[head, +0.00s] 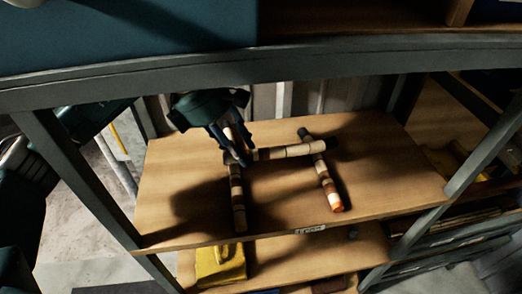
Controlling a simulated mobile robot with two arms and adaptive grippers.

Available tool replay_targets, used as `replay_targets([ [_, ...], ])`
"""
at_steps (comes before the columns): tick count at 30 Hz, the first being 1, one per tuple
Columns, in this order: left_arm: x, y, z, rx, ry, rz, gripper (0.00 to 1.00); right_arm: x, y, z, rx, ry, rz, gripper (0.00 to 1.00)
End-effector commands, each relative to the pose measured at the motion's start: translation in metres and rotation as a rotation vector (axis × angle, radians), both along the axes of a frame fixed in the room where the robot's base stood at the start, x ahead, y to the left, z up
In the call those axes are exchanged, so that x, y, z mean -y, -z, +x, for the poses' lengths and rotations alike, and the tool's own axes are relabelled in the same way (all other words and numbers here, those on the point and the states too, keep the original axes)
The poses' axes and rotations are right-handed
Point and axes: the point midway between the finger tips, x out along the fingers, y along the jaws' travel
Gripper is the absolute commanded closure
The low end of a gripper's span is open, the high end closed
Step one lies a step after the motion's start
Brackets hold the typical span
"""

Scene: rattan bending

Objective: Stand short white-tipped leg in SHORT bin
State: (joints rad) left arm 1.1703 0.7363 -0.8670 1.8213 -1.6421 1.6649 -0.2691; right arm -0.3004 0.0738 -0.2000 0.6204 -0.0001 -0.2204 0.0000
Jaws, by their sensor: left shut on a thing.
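My left gripper (226,138) reaches down from the upper left over the wooden shelf. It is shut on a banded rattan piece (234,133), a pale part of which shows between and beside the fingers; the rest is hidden. Just below, a left banded piece (237,190) runs toward the shelf's front edge. A banded crosspiece (286,152) runs right from near the fingertips. A right banded piece (325,174) has an orange-brown front end. I cannot tell whether these pieces touch or which has a white tip. No bin marked SHORT is readable. My right gripper is not in view.
The wooden shelf (390,185) has free board to the left and right of the pieces. Grey posts (84,185) and a thick upper beam (330,65) frame it. A yellow object (220,264) lies on the lower shelf. A small label sits on the front edge.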

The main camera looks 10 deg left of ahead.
Motion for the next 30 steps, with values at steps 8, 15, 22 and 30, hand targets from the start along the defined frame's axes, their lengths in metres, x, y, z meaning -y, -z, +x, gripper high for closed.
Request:
replay_targets([
  [8,0.006,0.019,0.000,-0.003,0.000,0.001,0.96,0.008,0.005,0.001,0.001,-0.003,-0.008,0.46],
  [15,0.013,0.036,0.000,0.002,0.001,0.001,0.96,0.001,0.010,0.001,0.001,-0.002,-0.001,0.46],
  [22,0.013,0.038,0.000,0.001,0.002,0.000,0.96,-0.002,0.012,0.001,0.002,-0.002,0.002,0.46],
  [30,0.013,0.045,0.000,0.001,0.001,0.001,0.96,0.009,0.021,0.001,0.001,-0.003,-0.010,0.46],
])
